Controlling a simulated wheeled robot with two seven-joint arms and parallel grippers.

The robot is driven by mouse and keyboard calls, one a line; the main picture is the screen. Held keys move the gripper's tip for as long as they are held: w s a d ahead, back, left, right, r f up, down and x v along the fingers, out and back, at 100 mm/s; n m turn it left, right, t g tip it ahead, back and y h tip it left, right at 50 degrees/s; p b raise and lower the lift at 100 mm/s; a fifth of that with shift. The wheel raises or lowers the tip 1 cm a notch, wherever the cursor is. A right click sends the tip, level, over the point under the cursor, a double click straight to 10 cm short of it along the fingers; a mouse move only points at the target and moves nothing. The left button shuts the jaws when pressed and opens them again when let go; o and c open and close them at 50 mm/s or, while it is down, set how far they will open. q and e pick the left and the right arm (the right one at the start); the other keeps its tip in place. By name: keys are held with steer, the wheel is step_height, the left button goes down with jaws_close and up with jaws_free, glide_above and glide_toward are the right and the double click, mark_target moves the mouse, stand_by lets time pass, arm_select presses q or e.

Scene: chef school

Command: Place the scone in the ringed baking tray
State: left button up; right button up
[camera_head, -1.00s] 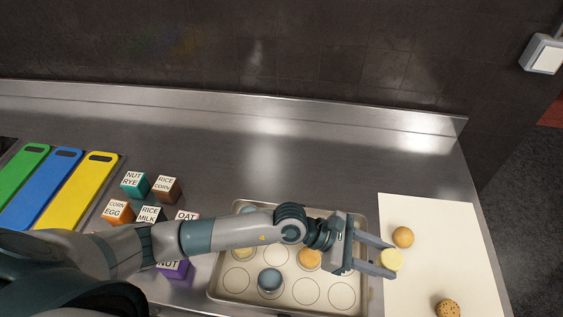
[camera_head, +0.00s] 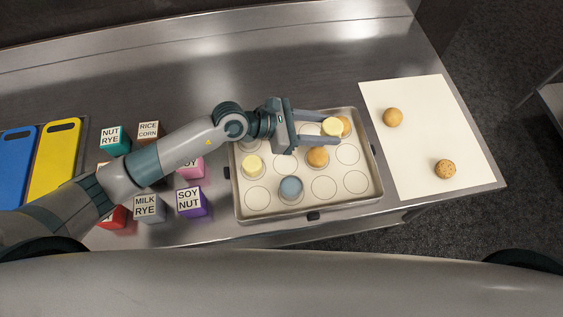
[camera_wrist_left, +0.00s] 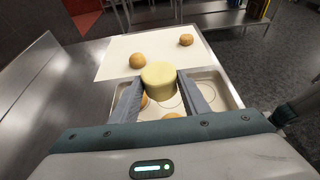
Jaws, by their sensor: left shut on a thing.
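My left gripper (camera_head: 334,128) is shut on the scone (camera_head: 332,127), a pale yellow round piece, and holds it over the back right part of the ringed baking tray (camera_head: 306,207). In the left wrist view the scone (camera_wrist_left: 158,79) sits between the fingertips, apart from the tray. The tray has circle-marked places. A tan bun (camera_head: 346,126) shows partly behind the scone, another tan bun (camera_head: 318,157) lies near the middle, a pale yellow piece (camera_head: 252,166) at the left and a blue-grey piece (camera_head: 291,189) at the front. My right gripper is not in view.
A cream sheet (camera_head: 425,125) right of the tray bears a tan bun (camera_head: 393,117) and a speckled bun (camera_head: 445,169). Labelled cubes, including a purple one (camera_head: 190,203), stand left of the tray. Yellow (camera_head: 56,160) and blue boards lie at the far left. The counter behind is clear.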

arm_select(q)
steer(key=shift+s+a+f, duration=0.1)
steer(key=shift+a+f, duration=0.1)
steer(key=shift+a, duration=0.1)
steer(key=s+a+f+b, duration=0.1)
steer(key=a+f+b, duration=0.1)
steer(key=a, duration=0.1)
steer(key=s+a+f+b, duration=0.1)
steer(key=a+f+b, duration=0.1)
steer(key=a, duration=0.1)
steer(key=s+a+f+b, duration=0.1)
steer(key=a+f+b, duration=0.1)
steer(key=a+b, duration=0.1)
steer(key=shift+a+f, duration=0.3)
steer(key=shift+a, duration=0.5)
